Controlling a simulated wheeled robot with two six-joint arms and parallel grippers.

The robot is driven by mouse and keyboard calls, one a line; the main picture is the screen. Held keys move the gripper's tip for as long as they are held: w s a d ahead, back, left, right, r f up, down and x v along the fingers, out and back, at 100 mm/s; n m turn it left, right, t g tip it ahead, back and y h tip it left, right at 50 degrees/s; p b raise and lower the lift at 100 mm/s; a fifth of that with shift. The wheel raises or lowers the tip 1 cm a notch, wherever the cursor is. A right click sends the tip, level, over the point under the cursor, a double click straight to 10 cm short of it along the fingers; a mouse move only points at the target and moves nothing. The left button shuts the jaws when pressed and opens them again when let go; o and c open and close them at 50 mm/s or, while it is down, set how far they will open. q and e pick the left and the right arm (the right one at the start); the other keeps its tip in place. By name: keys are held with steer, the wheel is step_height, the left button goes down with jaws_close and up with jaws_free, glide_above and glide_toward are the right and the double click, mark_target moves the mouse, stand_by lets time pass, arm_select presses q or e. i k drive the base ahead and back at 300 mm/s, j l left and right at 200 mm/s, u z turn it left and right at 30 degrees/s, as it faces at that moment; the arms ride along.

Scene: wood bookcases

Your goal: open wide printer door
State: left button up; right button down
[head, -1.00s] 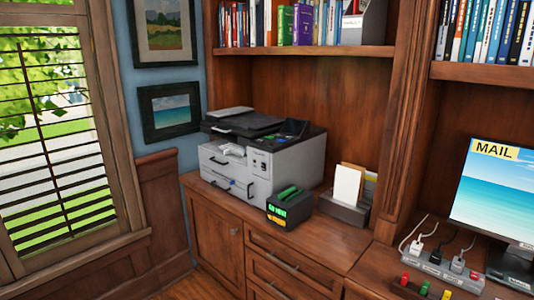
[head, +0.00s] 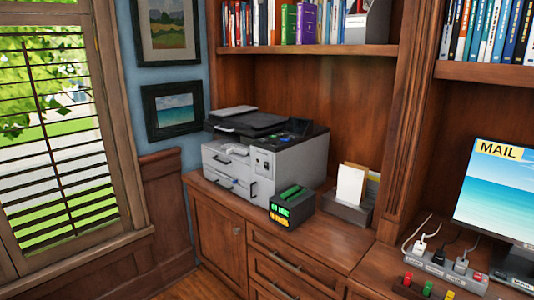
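The printer (head: 285,165) is a grey and white machine with a dark top, standing on the wood counter in the left bay of the bookcase. Its front has a white upper door with a dark handle (head: 222,158) and a lower section with another dark handle (head: 225,180). The front panels look shut, though small details are hard to make out. A third dark handle shows near the front's right corner (head: 254,188). Neither of my grippers is in view.
A dark box with green and yellow lettering (head: 292,208) stands on the counter close to the printer's front right. A letter holder (head: 348,207) is further right. A power strip (head: 445,269) and a monitor (head: 500,190) are at the right. A shuttered window (head: 55,140) is at left.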

mark_target(238, 169)
steer(key=i+j+z, duration=0.35)
steer(key=i+j, duration=0.5)
steer(key=i, duration=0.1)
